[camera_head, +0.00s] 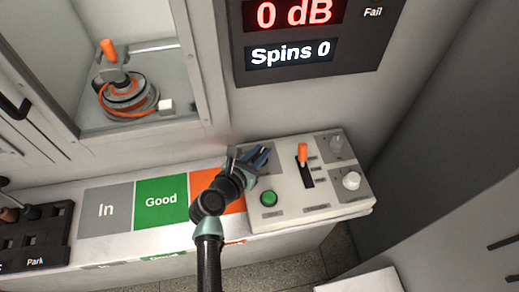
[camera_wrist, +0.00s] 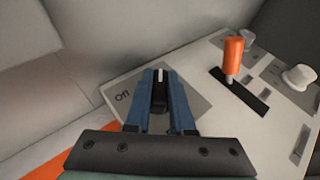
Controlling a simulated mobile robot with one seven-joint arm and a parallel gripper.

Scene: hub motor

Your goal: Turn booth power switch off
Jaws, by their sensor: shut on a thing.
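The booth power switch is a black rotary knob (camera_wrist: 160,98) with a white pointer line on a grey plate (camera_wrist: 200,105). The word "Off" is printed on the plate, left of the knob in the wrist view. The white line points away from my gripper, toward the top of that view, not at the word. My gripper (camera_wrist: 161,96) has its two blue fingers shut on the knob, one on each side. In the head view, my gripper (camera_head: 262,158) is over the left back corner of the white control panel (camera_head: 236,222) and hides the knob.
An orange-handled lever (camera_wrist: 233,58) stands in a slot right of my gripper, with white knobs (camera_head: 351,180) beyond. A green button (camera_head: 268,198) is near the front. A display above reads "0 dB", "Fail" and "Spins 0". A motor (camera_head: 125,95) sits in the booth.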

